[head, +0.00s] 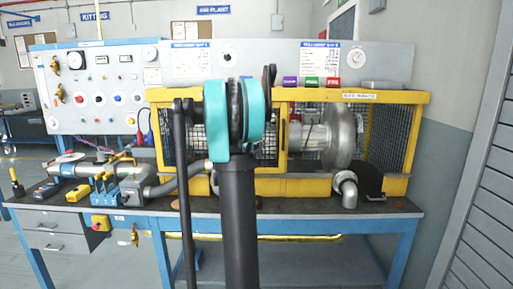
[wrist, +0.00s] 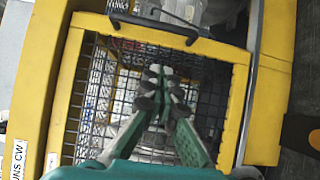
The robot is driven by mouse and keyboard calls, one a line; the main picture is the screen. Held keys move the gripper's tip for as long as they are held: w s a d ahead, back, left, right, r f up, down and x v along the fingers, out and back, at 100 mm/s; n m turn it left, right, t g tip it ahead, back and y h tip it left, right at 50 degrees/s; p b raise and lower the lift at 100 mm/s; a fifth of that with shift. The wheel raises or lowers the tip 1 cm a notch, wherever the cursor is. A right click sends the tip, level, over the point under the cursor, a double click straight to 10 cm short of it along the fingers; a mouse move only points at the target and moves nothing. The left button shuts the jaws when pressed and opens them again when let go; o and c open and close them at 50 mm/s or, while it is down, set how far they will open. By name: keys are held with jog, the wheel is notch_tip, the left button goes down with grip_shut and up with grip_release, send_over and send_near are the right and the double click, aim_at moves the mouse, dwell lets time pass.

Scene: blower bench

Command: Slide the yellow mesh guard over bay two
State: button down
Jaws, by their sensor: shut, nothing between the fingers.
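The yellow mesh guard (wrist: 239,100) has a yellow frame with dark wire mesh and a black bar handle (wrist: 152,27) across its far edge in the wrist view. In the head view, the guard (head: 283,130) appears over the left part of the yellow enclosure (head: 383,97), partly hidden by my arm. The right bay is open in front and shows a silver blower (head: 340,135); I cannot read which bay is two. My gripper (wrist: 159,76) is shut and empty, over the mesh and apart from the handle. My arm hides the fingers in the head view.
The enclosure stands on a blue-legged bench (head: 385,207). Left of it are a grey pipe assembly (head: 130,185), a small yellow box (head: 79,193) and a control panel (head: 100,85). Purple, green and red tags (head: 332,82) sit on the top rail. A shutter (head: 485,190) stands at far right.

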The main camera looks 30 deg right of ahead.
jog(key=d, duration=0.8)
jog(key=s+d, duration=1.2)
jog(key=d, duration=0.6)
jog(key=s+d, duration=1.3)
jog(key=d, duration=0.6)
jog(key=s+d, duration=1.2)
jog(key=d, duration=0.6)
jog(key=shift+s+d, duration=0.15)
jog(key=shift+s, duration=0.1)
